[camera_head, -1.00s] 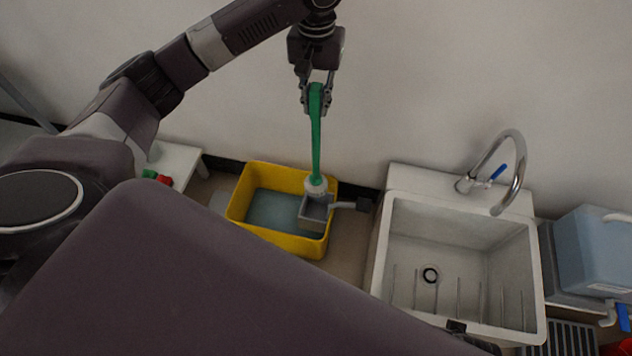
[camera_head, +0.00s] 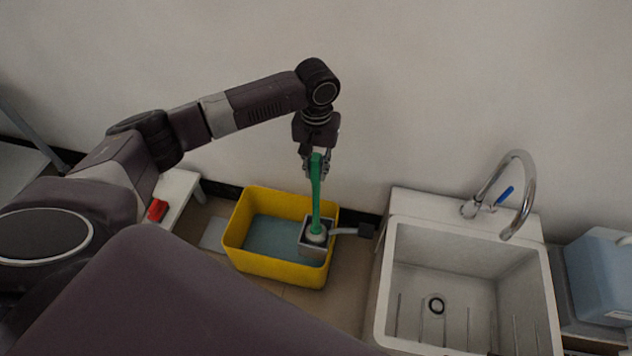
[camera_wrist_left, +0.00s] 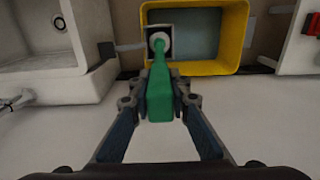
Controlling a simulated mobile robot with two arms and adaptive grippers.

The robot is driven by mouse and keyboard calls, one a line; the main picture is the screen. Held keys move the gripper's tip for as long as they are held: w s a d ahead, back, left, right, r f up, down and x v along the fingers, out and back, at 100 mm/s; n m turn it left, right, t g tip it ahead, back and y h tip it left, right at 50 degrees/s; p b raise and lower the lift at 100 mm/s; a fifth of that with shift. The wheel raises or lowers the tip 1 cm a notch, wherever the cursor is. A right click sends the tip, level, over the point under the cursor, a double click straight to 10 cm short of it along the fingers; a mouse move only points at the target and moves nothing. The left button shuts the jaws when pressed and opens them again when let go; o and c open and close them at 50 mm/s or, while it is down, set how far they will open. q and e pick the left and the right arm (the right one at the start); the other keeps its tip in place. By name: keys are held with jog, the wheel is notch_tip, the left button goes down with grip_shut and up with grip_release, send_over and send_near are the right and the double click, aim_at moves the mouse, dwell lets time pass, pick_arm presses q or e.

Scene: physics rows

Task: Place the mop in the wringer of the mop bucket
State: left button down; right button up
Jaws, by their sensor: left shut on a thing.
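The mop has a green handle (camera_head: 316,195) and a pale round head (camera_head: 317,235). My left gripper (camera_head: 317,165) is shut on the top of the handle and holds the mop nearly upright. The yellow mop bucket (camera_head: 281,269) stands on the floor with greyish-blue water in it. The grey wringer (camera_head: 313,251) is at the bucket's right side, with a lever sticking out to the right. The mop head sits within the wringer's opening. The left wrist view also shows the green handle (camera_wrist_left: 160,92) between my fingers and the head (camera_wrist_left: 159,42) inside the wringer's frame. My right gripper is not in view.
A white sink (camera_head: 392,290) with a curved tap stands to the right of the bucket. A white bench (camera_head: 177,192) with a red item (camera_head: 157,210) is at the left. A blue container (camera_head: 598,275) is at the far right. The wall is close behind the bucket.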

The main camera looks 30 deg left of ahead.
aim_at(316, 180)
pick_arm(q)
jog(key=shift+f, duration=0.55)
notch_tip(316, 180, down, 3)
jog(key=shift+w+f+b, duration=0.1)
jog(key=shift+b, duration=0.5)
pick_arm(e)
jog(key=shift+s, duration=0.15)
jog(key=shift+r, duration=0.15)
pick_arm(q)
jog(key=c, duration=1.8)
grip_release()
jog(key=shift+f, duration=0.15)
